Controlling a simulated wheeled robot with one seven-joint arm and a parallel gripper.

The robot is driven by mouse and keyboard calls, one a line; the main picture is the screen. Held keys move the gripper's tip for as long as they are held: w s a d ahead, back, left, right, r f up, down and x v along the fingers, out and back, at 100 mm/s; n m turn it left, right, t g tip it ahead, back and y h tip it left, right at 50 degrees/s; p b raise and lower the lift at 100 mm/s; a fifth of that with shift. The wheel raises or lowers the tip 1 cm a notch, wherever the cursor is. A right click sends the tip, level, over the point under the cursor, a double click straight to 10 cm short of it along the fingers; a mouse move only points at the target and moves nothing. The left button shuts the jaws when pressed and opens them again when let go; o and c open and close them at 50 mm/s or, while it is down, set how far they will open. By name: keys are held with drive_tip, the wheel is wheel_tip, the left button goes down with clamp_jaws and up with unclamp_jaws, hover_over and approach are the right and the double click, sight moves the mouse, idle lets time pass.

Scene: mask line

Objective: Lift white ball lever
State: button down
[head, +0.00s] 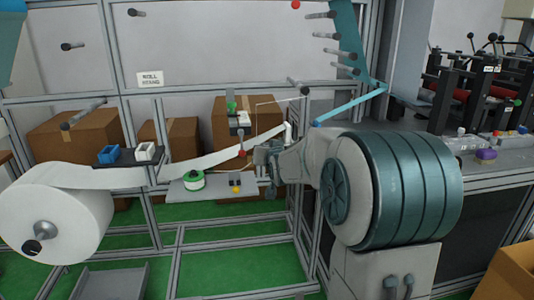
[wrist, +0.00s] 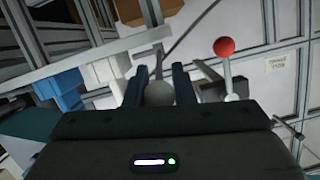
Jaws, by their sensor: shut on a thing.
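The white ball lever's ball (wrist: 159,93), which looks grey in shadow, sits between the two dark fingers of my gripper (wrist: 160,86) in the wrist view. The fingers are shut on it from both sides. A thin rod runs up and right behind the ball. In the head view my gripper (head: 266,157) is beside the paper web, near the middle of the picture, and the ball cannot be made out there. A separate lever with a red ball (wrist: 224,47) stands to the right of my gripper in the wrist view, apart from it.
The paper web (head: 215,163) runs from a large white roll (head: 75,212) at left toward my gripper. A green-and-white spool (head: 194,181) sits on a grey plate below. Cardboard boxes (head: 85,132) stand behind the metal frame. A machine with black levers (head: 480,80) is at right.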

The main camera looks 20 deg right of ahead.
drive_tip(key=c, duration=1.3)
unclamp_jaws()
drive_tip(key=shift+r, duration=0.1)
drive_tip(key=p+v, duration=0.3)
drive_tip(key=v, duration=1)
drive_tip(key=shift+s+a+p, duration=0.1)
drive_tip(key=shift+s+p, duration=0.3)
drive_tip(key=shift+r, duration=0.1)
